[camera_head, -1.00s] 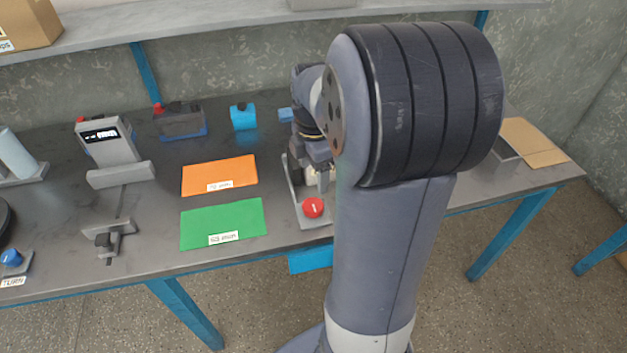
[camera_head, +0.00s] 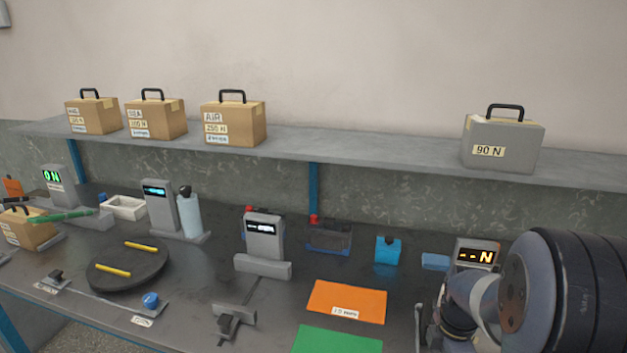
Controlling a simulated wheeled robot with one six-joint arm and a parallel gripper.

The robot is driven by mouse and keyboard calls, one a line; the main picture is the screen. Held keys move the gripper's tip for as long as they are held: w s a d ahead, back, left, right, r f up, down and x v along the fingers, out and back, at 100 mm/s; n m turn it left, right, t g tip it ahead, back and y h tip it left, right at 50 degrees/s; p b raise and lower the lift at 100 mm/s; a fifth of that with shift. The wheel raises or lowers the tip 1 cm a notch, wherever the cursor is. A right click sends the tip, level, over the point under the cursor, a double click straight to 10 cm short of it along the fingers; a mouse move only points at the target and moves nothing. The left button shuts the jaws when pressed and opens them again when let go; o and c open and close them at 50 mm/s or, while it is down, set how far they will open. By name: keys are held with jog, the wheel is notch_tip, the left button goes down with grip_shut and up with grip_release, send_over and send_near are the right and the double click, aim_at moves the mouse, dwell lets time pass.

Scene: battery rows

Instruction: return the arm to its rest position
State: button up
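My arm (camera_head: 570,290) fills the lower right corner of the head view, its large dark joint nearest the camera. Its wrist links (camera_head: 470,300) reach down at the left of that joint, over the right part of the bench. My gripper's fingers are not visible; they are hidden or below the picture's edge, so what they hold, if anything, does not show.
The bench (camera_head: 200,280) carries an orange mat (camera_head: 347,299), a green mat (camera_head: 335,342), a round dark turntable (camera_head: 128,268) with two yellow bars and several display units. A shelf (camera_head: 360,151) above holds three cardboard boxes and a grey case (camera_head: 503,145).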

notch_tip(320, 180, down, 2)
jog(key=shift+f, duration=0.15)
dwell(0.6)
